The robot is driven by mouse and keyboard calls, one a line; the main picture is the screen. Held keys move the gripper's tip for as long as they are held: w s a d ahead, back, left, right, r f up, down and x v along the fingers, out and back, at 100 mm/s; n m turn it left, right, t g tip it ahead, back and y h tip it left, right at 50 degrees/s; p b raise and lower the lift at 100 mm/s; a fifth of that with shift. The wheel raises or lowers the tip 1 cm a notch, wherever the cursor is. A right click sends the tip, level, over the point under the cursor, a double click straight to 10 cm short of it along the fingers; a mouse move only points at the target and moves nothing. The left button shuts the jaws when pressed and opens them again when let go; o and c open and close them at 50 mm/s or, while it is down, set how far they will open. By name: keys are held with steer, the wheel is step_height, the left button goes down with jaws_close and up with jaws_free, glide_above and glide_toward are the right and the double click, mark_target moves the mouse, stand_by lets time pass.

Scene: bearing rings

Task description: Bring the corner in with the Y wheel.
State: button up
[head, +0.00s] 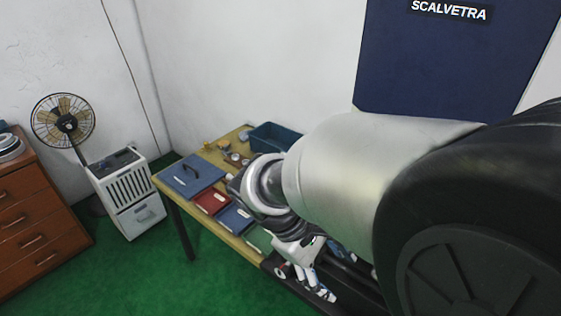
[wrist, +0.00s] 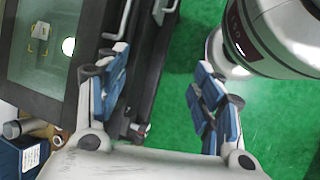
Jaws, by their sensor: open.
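My gripper (wrist: 160,68) is open and empty, with its blue-padded fingers apart over a dark machine edge and green floor. In the head view my gripper (head: 305,283) hangs by the dark machine at the table's right end. In the wrist view a dark-framed glass panel (wrist: 28,75) lies left of the fingers. It shows a pale patch with yellow corner marks (wrist: 39,44) and a bright round spot (wrist: 68,46). A small pale-ended knob (wrist: 138,131) sits low between the fingers, touched by neither. I cannot tell which part is the Y wheel.
Bright metal handles (wrist: 165,10) stand on the dark rails in the wrist view. Green floor (head: 130,275) is free at the front left.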

steer(key=w+a+f+n+t+h+p, duration=0.3)
steer(key=a+f+n+t+h, duration=0.55)
steer(key=a+f+n, duration=1.05)
steer(key=n+t+y+b, duration=0.1)
steer(key=n+t+y, duration=0.1)
steer(key=t+y, duration=0.3)
glide_toward(282, 272)
steer(key=shift+t+h, duration=0.55)
steer(key=shift+h, duration=0.1)
steer(key=w+d+f, duration=0.1)
steer(key=w+d, duration=0.1)
steer(key=w, duration=0.1)
steer(key=w+d+f+b, duration=0.1)
steer(key=w+d, duration=0.1)
steer(key=w, duration=0.1)
steer(key=w+d+f, duration=0.1)
steer(key=w, duration=0.2)
steer(key=shift+d+b, duration=0.3)
steer(key=shift+d, duration=0.1)
steer(key=shift+c, duration=0.2)
steer(key=shift+m, duration=0.3)
steer(key=c, duration=1)
steer(key=shift+m+b, duration=0.3)
steer(key=shift+m, duration=0.2)
steer(key=shift+c, duration=0.2)
steer(key=o, duration=1.1)
